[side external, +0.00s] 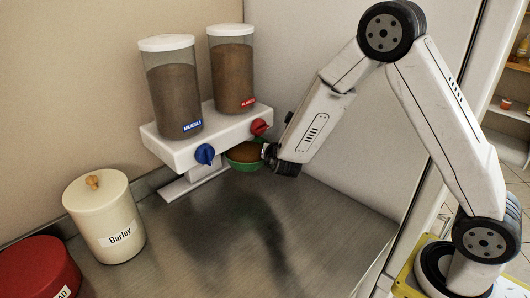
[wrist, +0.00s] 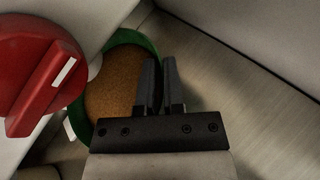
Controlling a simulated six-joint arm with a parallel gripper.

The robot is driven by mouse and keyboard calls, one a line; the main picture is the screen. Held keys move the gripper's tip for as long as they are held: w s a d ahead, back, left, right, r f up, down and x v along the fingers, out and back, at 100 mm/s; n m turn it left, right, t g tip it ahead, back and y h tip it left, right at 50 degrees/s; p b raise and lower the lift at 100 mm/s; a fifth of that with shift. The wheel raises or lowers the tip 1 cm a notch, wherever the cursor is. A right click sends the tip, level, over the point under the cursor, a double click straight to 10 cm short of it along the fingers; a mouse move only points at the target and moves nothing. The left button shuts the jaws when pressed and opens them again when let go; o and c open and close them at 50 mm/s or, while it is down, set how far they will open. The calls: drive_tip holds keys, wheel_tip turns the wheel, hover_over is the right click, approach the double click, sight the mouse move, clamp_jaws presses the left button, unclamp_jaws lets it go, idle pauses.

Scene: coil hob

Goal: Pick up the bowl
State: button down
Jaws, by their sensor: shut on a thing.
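The green bowl (side external: 243,163) is under the red-knob side of the cereal dispenser, with brown contents inside. In the wrist view the green bowl (wrist: 129,38) shows its rim and a brown, grainy filling. My gripper (side external: 268,152) reaches in from the right at the bowl's right side. In the wrist view my gripper (wrist: 160,80) has its two dark fingers close together at the bowl's right rim, shut on the bowl wall. The fingers and the palm hide part of the rim. I cannot tell whether the bowl touches the counter.
The white dispenser (side external: 178,152) overhangs the bowl, with a blue knob (side external: 205,154) and a red knob (side external: 260,127). The red knob is close in the wrist view (wrist: 38,70). A Barley canister (side external: 105,220) and a red tin (side external: 38,270) stand left. The counter (side external: 250,235) in front is clear.

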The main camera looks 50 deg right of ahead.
drive_tip(key=s+a, duration=1.2)
drive_tip(key=a, duration=0.3)
drive_tip(key=shift+s, duration=0.15)
drive_tip(key=shift+d+f, duration=0.1)
drive_tip(key=shift+d, duration=0.05)
drive_tip(key=s+d+f+m+g+h, duration=0.1)
drive_tip(key=s+d+m+g+h, duration=0.1)
drive_tip(key=s+d+m+g, duration=0.3)
drive_tip(key=s+d+f+m+g+h, duration=0.1)
drive_tip(key=s+d+m+g+h, duration=0.2)
drive_tip(key=s, duration=0.8)
drive_tip(key=shift+d+f+m+g, duration=0.3)
drive_tip(key=shift+d+m+g, duration=0.9)
drive_tip(key=shift+d+m, duration=0.1)
drive_tip(key=shift+f, duration=0.1)
drive_tip(key=shift+f, duration=1.9)
drive_tip(key=shift+f, duration=0.1)
